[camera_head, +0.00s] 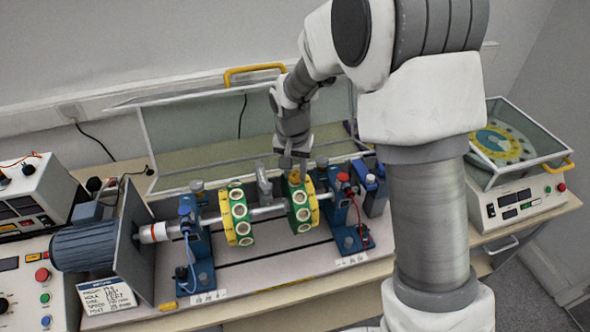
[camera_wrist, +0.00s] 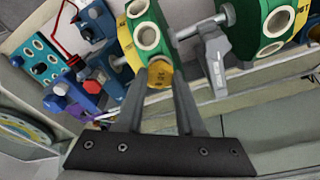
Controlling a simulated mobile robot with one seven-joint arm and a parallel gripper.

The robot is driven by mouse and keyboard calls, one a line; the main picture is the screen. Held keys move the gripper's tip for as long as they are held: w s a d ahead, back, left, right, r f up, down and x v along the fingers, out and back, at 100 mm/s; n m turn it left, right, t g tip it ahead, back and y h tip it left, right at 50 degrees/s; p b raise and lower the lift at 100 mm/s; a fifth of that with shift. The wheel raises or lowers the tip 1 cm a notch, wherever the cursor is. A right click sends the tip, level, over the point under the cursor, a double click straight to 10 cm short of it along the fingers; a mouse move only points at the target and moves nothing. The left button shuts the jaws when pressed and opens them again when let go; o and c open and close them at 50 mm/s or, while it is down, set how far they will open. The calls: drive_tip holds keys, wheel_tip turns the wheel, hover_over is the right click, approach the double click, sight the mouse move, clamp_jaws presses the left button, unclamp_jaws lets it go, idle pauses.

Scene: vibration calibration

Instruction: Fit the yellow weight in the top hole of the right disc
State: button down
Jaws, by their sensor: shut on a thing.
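The right disc (camera_head: 301,203) is green with a yellow band and pale-rimmed holes, upright on the shaft. In the wrist view this disc (camera_wrist: 148,17) shows at top centre, left of the other disc. The yellow weight (camera_wrist: 160,74), hexagonal at its visible end, is between my fingertips against the disc's near edge. My gripper (camera_wrist: 160,86) is shut on it. The top hole is hidden, so I cannot tell how deep the weight sits.
The left disc (camera_head: 237,214) is on the same shaft, with a grey clamp-like part (camera_head: 264,186) between the discs. Blue bearing stands (camera_head: 200,245) flank them. A raised clear cover with a yellow handle (camera_head: 254,71) stands behind. A motor (camera_head: 85,245) is at left.

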drive_tip(key=shift+f+b, duration=0.35)
drive_tip(key=shift+f, duration=0.15)
drive_tip(key=shift+c, duration=2.2)
unclamp_jaws()
wheel_tip(320, 180, up, 17)
drive_tip(key=s+b, duration=0.1)
drive_tip(key=s, duration=0.1)
drive_tip(key=shift+s+a, duration=0.3)
drive_tip(key=shift+a, duration=0.05)
drive_tip(key=shift+r, duration=0.1)
